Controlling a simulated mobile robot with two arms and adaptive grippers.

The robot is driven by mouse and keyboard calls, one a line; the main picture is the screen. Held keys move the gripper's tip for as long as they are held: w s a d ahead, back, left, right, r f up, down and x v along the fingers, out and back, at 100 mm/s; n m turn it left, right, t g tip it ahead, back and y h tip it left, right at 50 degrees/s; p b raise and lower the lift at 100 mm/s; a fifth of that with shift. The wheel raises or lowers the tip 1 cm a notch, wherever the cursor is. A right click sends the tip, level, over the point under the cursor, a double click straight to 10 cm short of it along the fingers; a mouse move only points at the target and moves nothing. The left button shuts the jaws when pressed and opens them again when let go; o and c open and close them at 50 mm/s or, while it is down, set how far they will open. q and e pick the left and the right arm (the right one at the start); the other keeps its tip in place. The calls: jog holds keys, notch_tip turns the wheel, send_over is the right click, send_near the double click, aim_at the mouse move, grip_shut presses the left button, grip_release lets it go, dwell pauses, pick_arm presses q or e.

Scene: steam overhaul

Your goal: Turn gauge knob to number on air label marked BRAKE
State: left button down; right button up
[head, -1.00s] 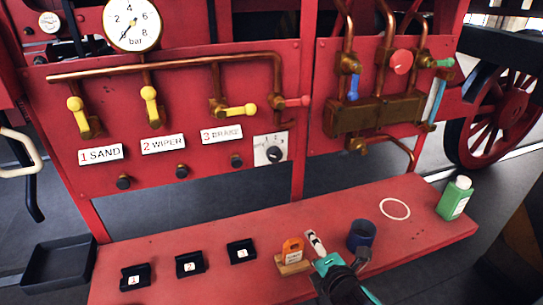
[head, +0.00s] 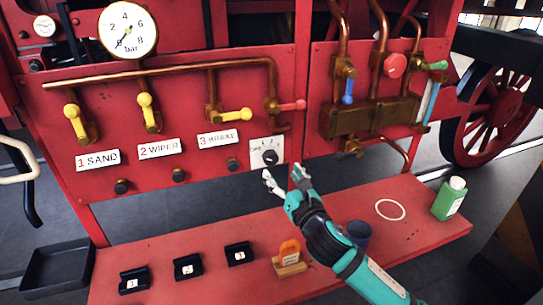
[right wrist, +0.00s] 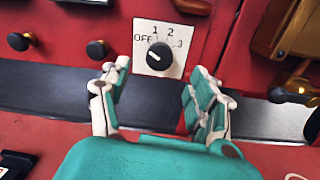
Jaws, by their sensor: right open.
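The gauge knob (head: 270,156) is a black round knob on a white plate on the red panel. In the right wrist view the knob (right wrist: 160,56) has OFF, 1, 2 and 3 printed around it, and its light mark seems to point up-left toward OFF. The BRAKE label (head: 218,139) is white and reads 3. My right gripper (head: 283,174) is open and empty just in front of and below the knob. In the right wrist view its fingers (right wrist: 160,72) stand either side of the knob, apparently not touching it. My left gripper is not in view.
The SAND label (head: 98,160) and WIPER label (head: 160,148) read 1 and 2. A bar gauge (head: 128,31) is above.

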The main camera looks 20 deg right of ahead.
aim_at(273, 160)
jog(key=w, duration=0.5)
jog(key=w+p, duration=0.1)
jog(key=w, duration=0.2)
jog(key=shift+a, duration=0.3)
jog(key=c, duration=1.2)
